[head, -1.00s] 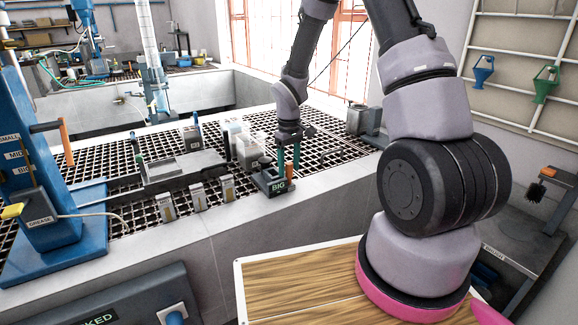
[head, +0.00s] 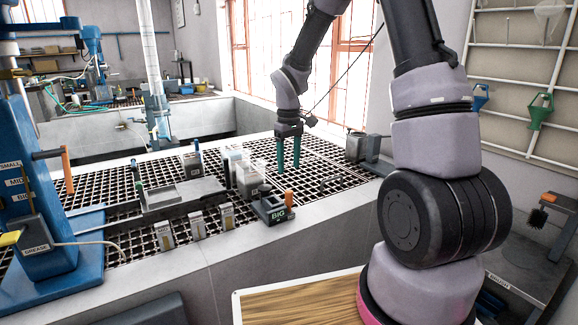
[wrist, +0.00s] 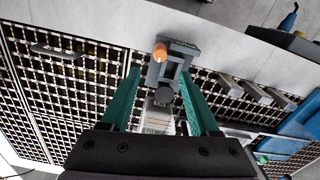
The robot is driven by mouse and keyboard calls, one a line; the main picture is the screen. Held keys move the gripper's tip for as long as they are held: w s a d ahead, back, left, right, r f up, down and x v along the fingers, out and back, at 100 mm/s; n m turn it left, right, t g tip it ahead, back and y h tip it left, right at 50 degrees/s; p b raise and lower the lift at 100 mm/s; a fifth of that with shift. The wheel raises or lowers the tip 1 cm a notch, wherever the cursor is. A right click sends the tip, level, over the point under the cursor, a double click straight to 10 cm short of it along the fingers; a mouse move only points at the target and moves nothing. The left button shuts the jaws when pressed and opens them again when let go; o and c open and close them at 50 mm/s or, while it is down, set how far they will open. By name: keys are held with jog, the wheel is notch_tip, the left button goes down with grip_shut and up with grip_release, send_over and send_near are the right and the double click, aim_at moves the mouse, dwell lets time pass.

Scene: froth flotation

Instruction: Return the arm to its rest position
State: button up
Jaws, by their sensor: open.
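My gripper (head: 288,168) is open and empty, its two teal fingers pointing down over the grated bench (head: 325,170). It hangs above and behind the small dark box labelled BIG (head: 277,214), apart from it. In the wrist view the teal fingers of my gripper (wrist: 160,100) are spread wide. The dark box with its orange knob (wrist: 160,52) shows beyond and below them, with nothing held between the fingers. My arm rises from its base at the right and bends over the bench.
A metal tray (head: 178,194) and several small labelled blocks stand left of the BIG box. Clear containers (head: 248,175) stand close behind it. A blue press (head: 40,220) is at the far left. A grey device (head: 365,150) stands right of my gripper. The grating between them is bare.

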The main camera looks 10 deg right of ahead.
jog(key=s+d+r+m+t, duration=0.2)
jog(key=s+r, duration=0.2)
jog(key=r, duration=0.4)
jog(key=s+d+r+m+t, duration=0.1)
jog(key=s+d+r+m, duration=0.15)
jog(key=s+r, duration=0.45)
jog(key=s+d+r+m+t+y, duration=0.1)
jog(key=s+r+m+t, duration=0.3)
jog(key=s+r, duration=0.5)
jog(key=shift+s+r+m+y, duration=0.35)
jog(key=shift+s+m+y, duration=0.25)
jog(key=shift+s, duration=0.4)
